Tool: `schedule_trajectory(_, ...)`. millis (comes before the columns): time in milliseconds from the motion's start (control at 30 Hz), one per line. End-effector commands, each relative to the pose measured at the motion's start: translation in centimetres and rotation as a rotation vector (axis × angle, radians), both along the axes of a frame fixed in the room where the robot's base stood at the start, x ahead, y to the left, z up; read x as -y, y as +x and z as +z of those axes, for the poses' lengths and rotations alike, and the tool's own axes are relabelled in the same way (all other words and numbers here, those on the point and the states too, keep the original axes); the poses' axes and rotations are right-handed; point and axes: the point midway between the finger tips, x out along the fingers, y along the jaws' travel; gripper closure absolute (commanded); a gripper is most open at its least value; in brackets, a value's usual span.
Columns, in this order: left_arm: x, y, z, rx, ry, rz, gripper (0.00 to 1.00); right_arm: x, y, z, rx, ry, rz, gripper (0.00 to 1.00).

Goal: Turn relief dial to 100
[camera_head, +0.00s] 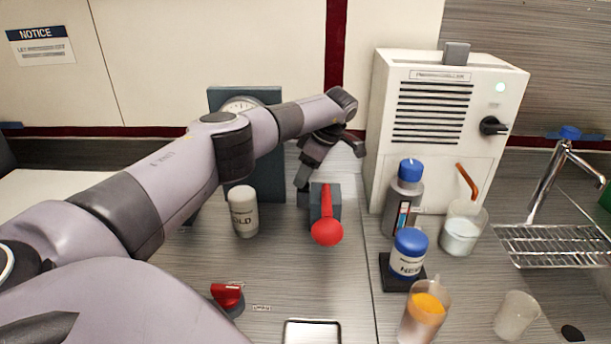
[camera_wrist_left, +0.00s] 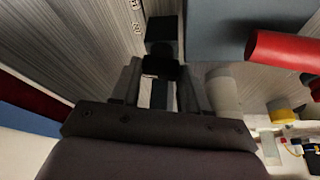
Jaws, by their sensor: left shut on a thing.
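My left gripper (camera_head: 304,180) reaches down to the counter just left of the dark block with the red lever (camera_head: 326,228). In the left wrist view my left gripper (camera_wrist_left: 160,80) is shut on a small dark knob (camera_wrist_left: 160,38), which appears to be the relief dial. Small printed marks (camera_wrist_left: 137,28) lie on the grey surface beside it, too small to read. The dial's setting cannot be read. A round white gauge (camera_head: 240,104) on a dark panel (camera_head: 216,98) is partly hidden behind my left arm. My right gripper is not in view.
The block's red handle (camera_wrist_left: 280,50) is close to the gripper in the wrist view. A white jar (camera_head: 243,212) and a red knob (camera_head: 228,295) stand on the counter. A white machine (camera_head: 437,165), bottles and beakers are to the right. The front middle counter is mostly clear.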

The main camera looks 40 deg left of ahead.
Motion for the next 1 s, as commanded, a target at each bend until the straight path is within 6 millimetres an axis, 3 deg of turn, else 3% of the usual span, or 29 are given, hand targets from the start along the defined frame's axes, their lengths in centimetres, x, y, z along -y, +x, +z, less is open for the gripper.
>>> schedule_trajectory(400, 0.0, 0.1, -0.1, 0.002, 0.001, 0.139, 0.86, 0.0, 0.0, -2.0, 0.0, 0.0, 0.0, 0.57)
schedule_trajectory(1000, -0.1, 0.1, 0.1, 0.002, 0.001, 0.182, 0.86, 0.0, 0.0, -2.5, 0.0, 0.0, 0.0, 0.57)
